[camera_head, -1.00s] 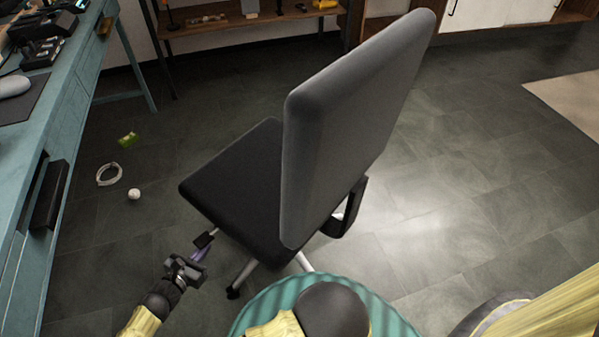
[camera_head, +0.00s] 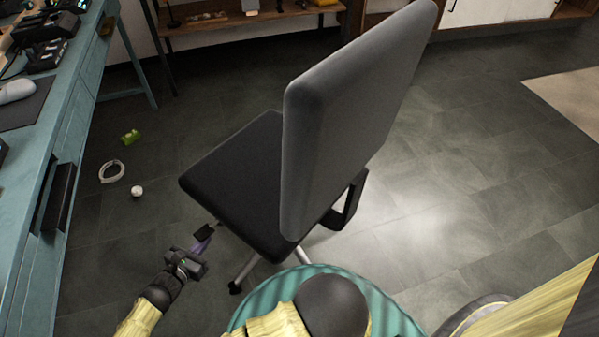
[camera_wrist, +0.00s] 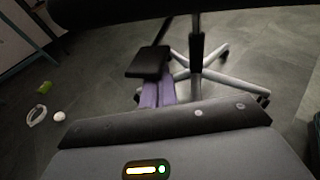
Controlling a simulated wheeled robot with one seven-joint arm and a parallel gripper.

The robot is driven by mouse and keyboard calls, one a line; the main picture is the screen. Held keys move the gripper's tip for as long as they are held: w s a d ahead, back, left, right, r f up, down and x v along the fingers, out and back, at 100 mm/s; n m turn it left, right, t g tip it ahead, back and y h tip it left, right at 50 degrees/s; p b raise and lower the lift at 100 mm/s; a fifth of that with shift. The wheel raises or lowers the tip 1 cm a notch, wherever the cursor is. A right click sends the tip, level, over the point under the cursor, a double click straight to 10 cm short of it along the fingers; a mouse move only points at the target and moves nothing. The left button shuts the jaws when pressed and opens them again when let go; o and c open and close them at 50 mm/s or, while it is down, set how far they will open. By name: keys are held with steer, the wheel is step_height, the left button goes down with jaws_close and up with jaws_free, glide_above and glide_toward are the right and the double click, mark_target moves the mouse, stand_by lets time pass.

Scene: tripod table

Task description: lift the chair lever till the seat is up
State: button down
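The office chair has a black seat (camera_head: 235,180) and a tall grey backrest (camera_head: 350,120). Its lever ends in a flat black paddle (camera_head: 203,231) sticking out under the seat's left side. In the wrist view the paddle (camera_wrist: 150,63) lies just above the tips of my gripper's purple fingers (camera_wrist: 158,92), hiding their ends. The fingers are side by side and look shut beneath the paddle, not around it. Whether they touch it is hard to tell. In the head view my gripper (camera_head: 199,245) is low, just below the paddle.
The chair's star base (camera_wrist: 205,75) stands on the dark tiled floor. A teal desk (camera_head: 60,150) is on the left. A white ball (camera_head: 137,191), a cable loop (camera_head: 111,171) and a green object (camera_head: 130,137) lie between desk and chair. A teal round stool (camera_head: 400,318) is at the front.

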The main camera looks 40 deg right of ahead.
steer(key=shift+r+p, duration=2.4)
steer(key=shift+r, duration=0.25)
steer(key=shift+f, duration=0.2)
steer(key=shift+f+b, duration=0.65)
steer(key=shift+f, duration=0.75)
